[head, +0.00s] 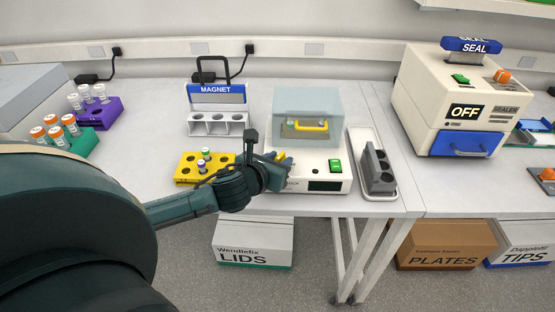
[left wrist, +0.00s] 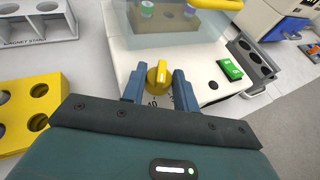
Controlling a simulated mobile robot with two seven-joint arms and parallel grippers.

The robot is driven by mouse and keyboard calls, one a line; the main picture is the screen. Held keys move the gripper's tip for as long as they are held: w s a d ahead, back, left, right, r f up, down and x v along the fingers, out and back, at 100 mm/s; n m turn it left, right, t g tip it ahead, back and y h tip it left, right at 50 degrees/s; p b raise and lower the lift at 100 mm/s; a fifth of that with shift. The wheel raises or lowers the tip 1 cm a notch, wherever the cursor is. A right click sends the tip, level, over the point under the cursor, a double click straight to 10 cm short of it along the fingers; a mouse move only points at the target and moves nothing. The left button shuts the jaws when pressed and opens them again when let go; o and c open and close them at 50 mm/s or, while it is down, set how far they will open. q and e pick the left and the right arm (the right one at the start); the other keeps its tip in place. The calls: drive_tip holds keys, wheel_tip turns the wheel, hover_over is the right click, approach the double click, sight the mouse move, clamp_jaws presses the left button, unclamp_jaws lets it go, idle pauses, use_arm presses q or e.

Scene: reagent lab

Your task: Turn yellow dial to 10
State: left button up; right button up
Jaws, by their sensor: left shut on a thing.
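The yellow dial (left wrist: 158,77) is on the front of the white machine with a clear lid (head: 326,174). In the left wrist view it sits between my two blue fingers, with a raised yellow grip across it. Small dark scale marks show just below the dial, partly hidden by my gripper; I cannot read them surely. My left gripper (head: 281,164) is shut on the dial, and in the head view it covers most of it. The left wrist view shows both fingers (left wrist: 158,88). My right gripper is not in view.
A green button (head: 335,166) is right of the dial, above a dark display (head: 326,186). The clear lid (head: 308,106) with its yellow handle (head: 310,126) is down. A yellow rack (head: 187,170) stands close on the left, a grey tube block (head: 377,170) on the right.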

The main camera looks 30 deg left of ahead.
use_arm(q)
drive_tip(key=n+g+y, duration=0.1)
drive_tip(key=n+y, duration=0.1)
drive_tip(key=d+n+y, duration=0.1)
drive_tip(key=n+y, duration=0.2)
drive_tip(key=shift+w+g, duration=0.15)
drive_tip(key=shift+g, duration=0.25)
drive_tip(key=n+g+y, duration=0.1)
drive_tip(key=n+y, duration=0.1)
drive_tip(key=n+g+y, duration=0.2)
drive_tip(key=shift+w+d+n, duration=0.15)
drive_tip(key=shift+w+n, duration=0.05)
drive_tip(key=shift+n, duration=0.1)
drive_tip(key=n+g+y, duration=0.1)
drive_tip(key=g, duration=0.1)
drive_tip(key=n+g+y, duration=0.1)
drive_tip(key=n+g, duration=0.3)
drive_tip(key=shift+w+d+y, duration=0.15)
drive_tip(key=shift+w+y, duration=0.15)
drive_tip(key=shift+y, duration=0.1)
drive_tip(key=shift+w+n+g, duration=0.2)
drive_tip(key=shift+n+g, duration=1.8)
drive_tip(key=shift+g, duration=0.5)
drive_tip(key=o, duration=1)
drive_tip(key=shift+c, duration=0.2)
